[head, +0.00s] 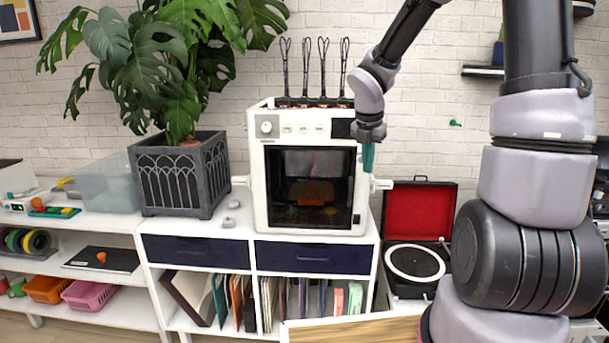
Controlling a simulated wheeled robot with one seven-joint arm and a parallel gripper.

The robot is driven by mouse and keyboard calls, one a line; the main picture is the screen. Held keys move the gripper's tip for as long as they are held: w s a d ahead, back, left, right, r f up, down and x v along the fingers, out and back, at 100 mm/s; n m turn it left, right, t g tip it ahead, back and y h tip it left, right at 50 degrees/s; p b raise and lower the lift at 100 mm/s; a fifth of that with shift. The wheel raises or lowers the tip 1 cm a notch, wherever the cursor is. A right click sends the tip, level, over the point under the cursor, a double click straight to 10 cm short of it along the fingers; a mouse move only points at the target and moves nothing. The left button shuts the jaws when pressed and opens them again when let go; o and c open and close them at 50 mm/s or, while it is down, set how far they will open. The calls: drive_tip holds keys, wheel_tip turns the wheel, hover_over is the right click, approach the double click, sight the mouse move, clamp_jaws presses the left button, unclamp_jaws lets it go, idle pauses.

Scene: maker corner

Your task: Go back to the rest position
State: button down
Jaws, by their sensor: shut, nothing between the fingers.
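My gripper (368,157) hangs at the end of my arm, pointing down, in the head view. Its teal fingertips are together with nothing between them. It is in front of the right edge of a white machine (255,190) with a dark glass door, near the door's upper right corner. I cannot tell whether it touches the machine. The machine stands on a white shelf unit with two dark blue drawers (305,257).
A potted plant (180,180) stands left of the machine. A record player (415,262) with an open red lid is to the right. A clear bin (108,183) sits at left. A wooden surface (355,331) is at the lower front. Small grey pieces (229,222) lie on the shelf top.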

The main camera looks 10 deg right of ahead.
drive_tip(key=s+r+m+t+y, duration=0.1)
drive_tip(key=s+r+m+t, duration=0.1)
drive_tip(key=s+r+m, duration=0.7)
drive_tip(key=s+r+m+t+y, duration=0.2)
drive_tip(key=s+r+m, duration=0.7)
drive_tip(key=m, duration=1.3)
drive_tip(key=s, duration=0.3)
drive_tip(key=shift+s+m, duration=0.25)
drive_tip(key=shift+m, duration=0.05)
drive_tip(key=shift+a, duration=0.1)
